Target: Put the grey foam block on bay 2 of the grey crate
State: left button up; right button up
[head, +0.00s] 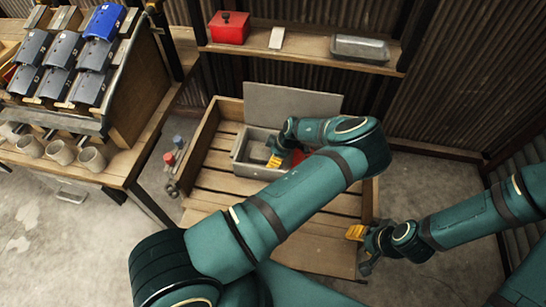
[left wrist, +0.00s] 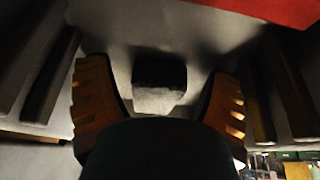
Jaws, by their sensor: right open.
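The grey crate (head: 238,161) stands on the wooden slatted pallet, partly hidden by my left arm. My left gripper (head: 276,157) is down at the crate, its fingers partly hidden in the head view. In the left wrist view a small grey block (left wrist: 158,92), likely the foam block, shows dark on top and lighter in front. It lies between the two spread orange fingertips of the left gripper (left wrist: 160,105), with a visible gap on each side. The bay number cannot be read. My right gripper (head: 362,247) is open and empty, to the right, over the pallet's edge.
A red object (head: 298,157) is in the crate, beside my left gripper. A grey panel (head: 290,103) stands behind the crate. Above is a shelf (head: 300,53) with a red box (head: 229,27) and a grey tray (head: 360,49). A rack and bench with mugs stand left.

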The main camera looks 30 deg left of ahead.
pick_arm(q)
jog(key=shift+r, duration=0.15)
pick_arm(e)
jog(key=shift+r, duration=0.2)
pick_arm(q)
jog(key=p+v, duration=0.6)
jog(key=v, duration=0.6)
pick_arm(e)
jog(key=shift+s+r, duration=0.15)
jog(key=shift+r, duration=2.6)
